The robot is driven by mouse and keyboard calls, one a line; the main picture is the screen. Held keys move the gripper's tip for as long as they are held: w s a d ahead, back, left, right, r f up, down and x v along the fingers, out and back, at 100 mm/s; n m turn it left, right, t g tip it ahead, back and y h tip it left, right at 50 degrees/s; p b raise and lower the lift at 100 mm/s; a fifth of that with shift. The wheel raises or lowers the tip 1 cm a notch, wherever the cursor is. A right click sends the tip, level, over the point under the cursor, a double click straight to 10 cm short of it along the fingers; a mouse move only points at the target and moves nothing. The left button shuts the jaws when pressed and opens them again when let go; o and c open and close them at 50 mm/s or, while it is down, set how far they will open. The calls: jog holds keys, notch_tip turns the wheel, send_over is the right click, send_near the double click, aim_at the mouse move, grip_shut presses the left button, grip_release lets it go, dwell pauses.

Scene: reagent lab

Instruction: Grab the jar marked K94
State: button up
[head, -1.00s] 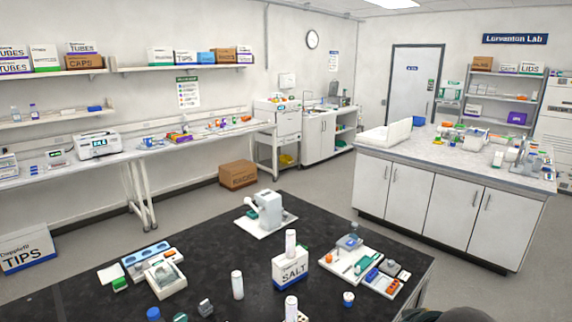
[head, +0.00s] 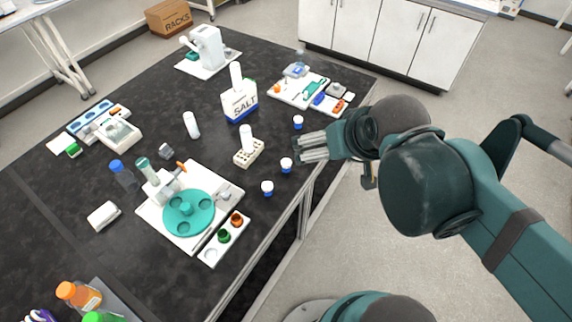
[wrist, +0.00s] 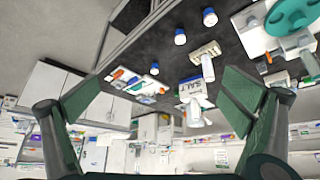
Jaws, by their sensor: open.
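A white cell-block rack (head: 248,153) with an upright tube stands left of the jars. A salt box (head: 240,103), a tray of small items (head: 285,94) and a teal turntable device (head: 187,214) surround them. The bench's right edge (head: 300,196) is close by.

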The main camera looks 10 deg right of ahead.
jog(key=shift+c, duration=0.2)
jog(key=c, duration=1.9)
jog(key=shift+o, duration=0.2)
jog(key=shift+w, duration=0.15)
jog(key=m+g, duration=0.7)
jog(key=m, duration=0.7)
send_over(286, 162)
jog(key=f, duration=2.1)
jog(key=shift+s+d+f, duration=0.15)
jog(key=shift+s+f, duration=0.05)
jog(key=shift+f, duration=0.1)
jog(key=shift+w+f, duration=0.15)
jog(key=shift+f, duration=0.45)
jog(key=shift+f, duration=0.1)
